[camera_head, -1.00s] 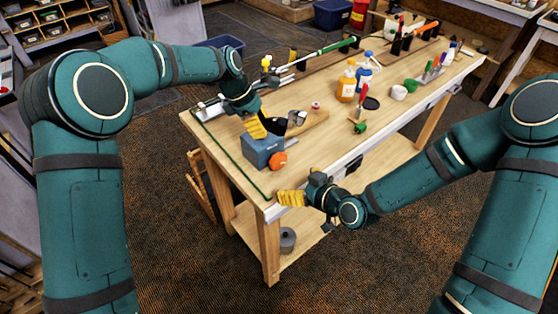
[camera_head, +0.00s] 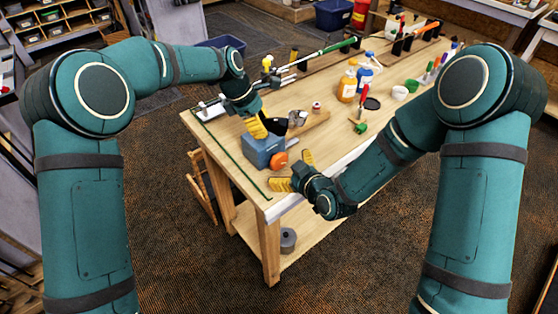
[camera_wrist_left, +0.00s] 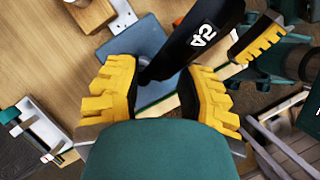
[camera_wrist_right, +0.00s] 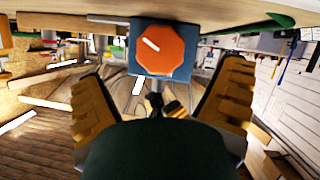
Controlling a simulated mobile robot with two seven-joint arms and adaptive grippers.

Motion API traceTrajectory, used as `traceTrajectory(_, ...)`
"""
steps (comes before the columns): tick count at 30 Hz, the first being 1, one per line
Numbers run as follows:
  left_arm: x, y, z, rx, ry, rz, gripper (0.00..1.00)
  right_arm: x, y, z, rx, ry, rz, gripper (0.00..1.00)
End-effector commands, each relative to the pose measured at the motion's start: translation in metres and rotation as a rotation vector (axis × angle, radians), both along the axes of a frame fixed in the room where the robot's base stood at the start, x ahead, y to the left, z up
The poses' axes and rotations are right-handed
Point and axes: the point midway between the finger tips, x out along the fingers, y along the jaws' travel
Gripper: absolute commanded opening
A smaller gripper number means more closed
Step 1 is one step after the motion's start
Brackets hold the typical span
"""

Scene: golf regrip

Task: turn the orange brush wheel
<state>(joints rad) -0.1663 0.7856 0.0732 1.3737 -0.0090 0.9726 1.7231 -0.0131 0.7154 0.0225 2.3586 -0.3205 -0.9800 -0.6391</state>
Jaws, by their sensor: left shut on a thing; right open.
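The orange brush wheel (camera_head: 279,160) sits on the side of a blue box (camera_head: 263,150) on the workbench. In the right wrist view the wheel (camera_wrist_right: 160,48) is an octagon with a white mark, in front of my open right gripper (camera_wrist_right: 155,95). That gripper (camera_head: 293,172) is empty, close to the wheel and apart from it. The exact contact is partly hidden between the left fingers (camera_wrist_left: 160,85).
Bottles (camera_head: 347,84), a black disc (camera_head: 372,103) and a small green item (camera_head: 361,128) stand farther right.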

Motion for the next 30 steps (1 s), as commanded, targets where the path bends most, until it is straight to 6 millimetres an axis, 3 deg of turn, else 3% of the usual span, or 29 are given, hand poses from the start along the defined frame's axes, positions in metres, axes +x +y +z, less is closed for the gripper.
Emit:
traceTrajectory(1, -0.010, -0.007, -0.006, 0.001, 0.032, -0.020, 0.00, 0.008, 0.005, -0.005, 0.001, 0.000, 0.002, 0.93)
traceTrajectory(10, -0.010, -0.007, -0.006, 0.001, 0.032, -0.020, 0.00, 0.041, 0.023, -0.020, 0.000, 0.001, 0.001, 0.93)
traceTrajectory(23, -0.010, -0.007, -0.006, 0.001, 0.032, -0.020, 0.00, 0.048, 0.026, -0.022, 0.001, 0.000, 0.000, 0.91)
traceTrajectory(28, -0.010, -0.007, -0.006, 0.001, 0.032, -0.020, 0.00, 0.048, 0.026, -0.022, 0.001, 0.000, 0.000, 0.31)
traceTrajectory(29, -0.010, -0.007, -0.006, 0.001, 0.032, -0.020, 0.00, 0.048, 0.026, -0.022, 0.001, 0.000, 0.000, 0.24)
traceTrajectory(30, -0.010, -0.007, -0.006, 0.001, 0.032, -0.020, 0.00, 0.048, 0.026, -0.022, 0.001, 0.000, 0.000, 0.24)
